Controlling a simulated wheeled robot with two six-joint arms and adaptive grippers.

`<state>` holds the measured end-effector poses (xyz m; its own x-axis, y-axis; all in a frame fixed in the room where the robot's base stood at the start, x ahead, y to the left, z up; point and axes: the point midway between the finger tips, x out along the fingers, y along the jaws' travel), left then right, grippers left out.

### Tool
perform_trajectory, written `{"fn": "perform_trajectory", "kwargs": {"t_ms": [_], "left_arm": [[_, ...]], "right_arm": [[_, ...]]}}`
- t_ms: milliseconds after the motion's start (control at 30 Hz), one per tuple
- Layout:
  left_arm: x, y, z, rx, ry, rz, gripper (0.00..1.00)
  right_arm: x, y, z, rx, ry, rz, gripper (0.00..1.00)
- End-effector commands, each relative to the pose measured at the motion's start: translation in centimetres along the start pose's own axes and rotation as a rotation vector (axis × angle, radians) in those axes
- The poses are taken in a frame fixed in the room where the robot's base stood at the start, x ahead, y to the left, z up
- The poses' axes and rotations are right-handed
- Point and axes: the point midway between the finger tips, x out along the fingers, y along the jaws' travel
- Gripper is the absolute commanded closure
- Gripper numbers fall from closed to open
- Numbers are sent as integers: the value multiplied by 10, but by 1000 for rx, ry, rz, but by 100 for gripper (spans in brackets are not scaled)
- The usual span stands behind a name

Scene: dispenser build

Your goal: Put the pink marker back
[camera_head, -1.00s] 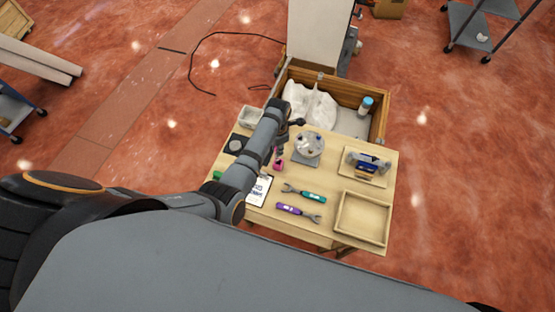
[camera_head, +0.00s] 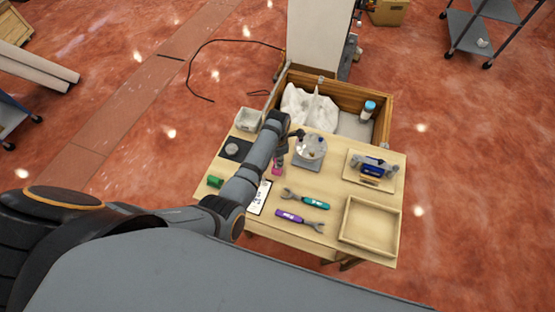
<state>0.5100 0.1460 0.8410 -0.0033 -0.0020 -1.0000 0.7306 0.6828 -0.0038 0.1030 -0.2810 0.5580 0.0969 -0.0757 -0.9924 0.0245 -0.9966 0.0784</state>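The pink marker (camera_head: 277,169) shows as a small pink shape on or just above the wooden table, left of the round grey dispenser (camera_head: 311,147). My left arm reaches over the table from the left. Its gripper (camera_head: 280,158) points down right at the pink marker and partly covers it. The fingers are too small and dark to tell whether they are open or closed on it. My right gripper is not in view.
An open wooden crate (camera_head: 378,124) stands behind.

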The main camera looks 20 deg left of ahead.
Motion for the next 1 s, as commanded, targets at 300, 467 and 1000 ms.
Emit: {"fn": "perform_trajectory", "kwargs": {"t_ms": [300,467,1000], "left_arm": [[0,0,0,0,0,0,59],[-6,0,0,0,0,0,59],[-104,1,1,0,-2,2,59]], "right_arm": [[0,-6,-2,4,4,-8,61],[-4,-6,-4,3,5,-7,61],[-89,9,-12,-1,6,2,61]]}}
